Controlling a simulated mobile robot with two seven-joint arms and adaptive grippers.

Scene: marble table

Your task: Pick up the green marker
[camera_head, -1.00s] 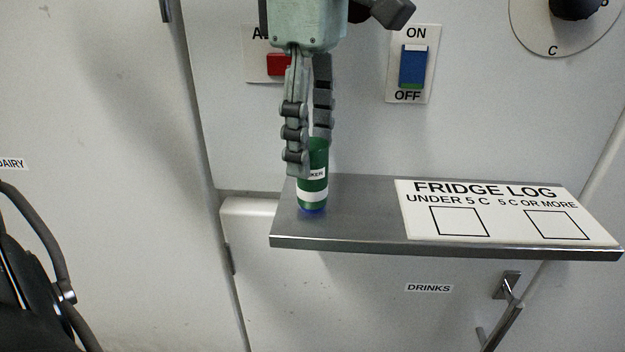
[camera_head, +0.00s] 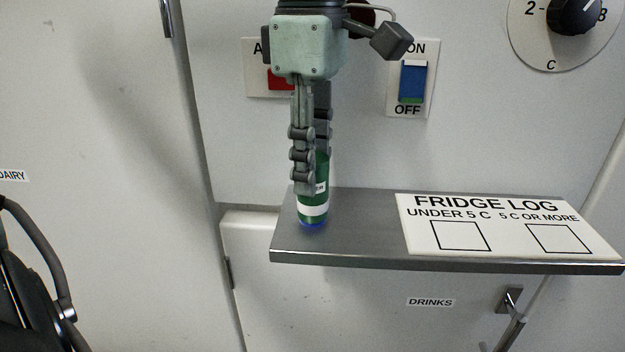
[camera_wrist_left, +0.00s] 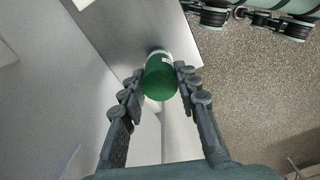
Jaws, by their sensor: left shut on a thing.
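The green marker (camera_head: 314,208) stands upright near the left end of the grey metal shelf (camera_head: 345,238). It has a white band and a blue bottom end. My left gripper (camera_head: 311,172) points down from above, with its fingers on either side of the marker's upper part, shut on it. In the left wrist view the green marker (camera_wrist_left: 160,80) lies between the two fingers of my left gripper (camera_wrist_left: 160,92). The fingers hide part of its upper body in the head view. I cannot tell whether its lower end still touches the shelf. My right gripper is not in view.
A white fridge log card (camera_head: 505,225) with two empty boxes lies on the shelf's right part. Behind are a blue on/off switch (camera_head: 412,82), a red switch (camera_head: 280,80) and a dial (camera_head: 573,15). A handle (camera_head: 510,298) is below the shelf.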

